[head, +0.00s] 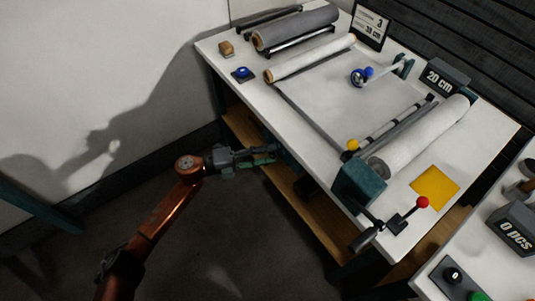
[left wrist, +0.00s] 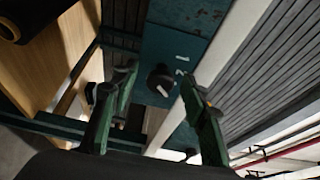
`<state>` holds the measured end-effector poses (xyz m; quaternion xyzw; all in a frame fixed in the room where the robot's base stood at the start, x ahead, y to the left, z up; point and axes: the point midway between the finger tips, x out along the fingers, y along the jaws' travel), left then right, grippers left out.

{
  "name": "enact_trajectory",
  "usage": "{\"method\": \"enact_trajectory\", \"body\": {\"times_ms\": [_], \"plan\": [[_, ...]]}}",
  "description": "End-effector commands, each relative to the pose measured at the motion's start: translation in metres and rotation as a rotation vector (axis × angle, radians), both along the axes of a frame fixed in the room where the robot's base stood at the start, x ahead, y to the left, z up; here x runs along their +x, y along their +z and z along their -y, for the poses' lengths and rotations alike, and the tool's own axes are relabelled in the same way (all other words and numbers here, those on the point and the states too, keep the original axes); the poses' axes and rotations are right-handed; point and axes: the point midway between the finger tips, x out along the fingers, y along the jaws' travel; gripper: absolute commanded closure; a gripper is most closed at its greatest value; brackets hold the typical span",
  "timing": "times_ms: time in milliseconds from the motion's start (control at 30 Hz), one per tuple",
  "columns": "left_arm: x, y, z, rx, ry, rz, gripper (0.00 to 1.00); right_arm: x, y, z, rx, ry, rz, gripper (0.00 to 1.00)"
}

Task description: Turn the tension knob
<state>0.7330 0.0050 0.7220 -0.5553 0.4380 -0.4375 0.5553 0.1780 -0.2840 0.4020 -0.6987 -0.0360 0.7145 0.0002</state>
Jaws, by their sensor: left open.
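The tension knob (left wrist: 160,79) is a dark round knob with a white pointer line. It sits on a teal panel (left wrist: 182,38) with white marks beside it, seen in the left wrist view. My left gripper (head: 274,153) is at the table's left side, below the top edge, in the head view. In the left wrist view its two green fingers (left wrist: 157,84) are open, and the knob appears between their tips. A gap to the knob seems to remain, but its depth is hard to tell. In the head view I cannot make out the knob. My right gripper is not in view.
The white table (head: 310,135) carries grey rolls (head: 295,27), a blue button (head: 242,73), and a teal box (head: 358,186) with a crank (head: 366,238). A wooden shelf (head: 285,185) lies under the table near my left gripper. The floor left of the table is clear.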

Motion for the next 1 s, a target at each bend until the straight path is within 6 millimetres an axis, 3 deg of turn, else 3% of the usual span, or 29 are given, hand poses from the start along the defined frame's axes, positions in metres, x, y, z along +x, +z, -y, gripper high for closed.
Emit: {"method": "enact_trajectory", "body": {"times_ms": [167, 500, 700, 1000], "plan": [[-0.002, 0.0, -0.012, 0.001, 0.002, 0.0, 0.59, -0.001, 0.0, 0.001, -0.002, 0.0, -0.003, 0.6], [-0.018, -0.001, -0.077, 0.003, 0.003, -0.001, 0.59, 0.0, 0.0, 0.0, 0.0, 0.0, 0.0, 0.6], [-0.025, -0.001, -0.106, 0.001, 0.001, -0.001, 0.59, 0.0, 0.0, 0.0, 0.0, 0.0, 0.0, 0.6], [-0.028, 0.0, -0.118, 0.0, 0.0, 0.0, 0.59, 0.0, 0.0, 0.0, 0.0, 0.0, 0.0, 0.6]]}}
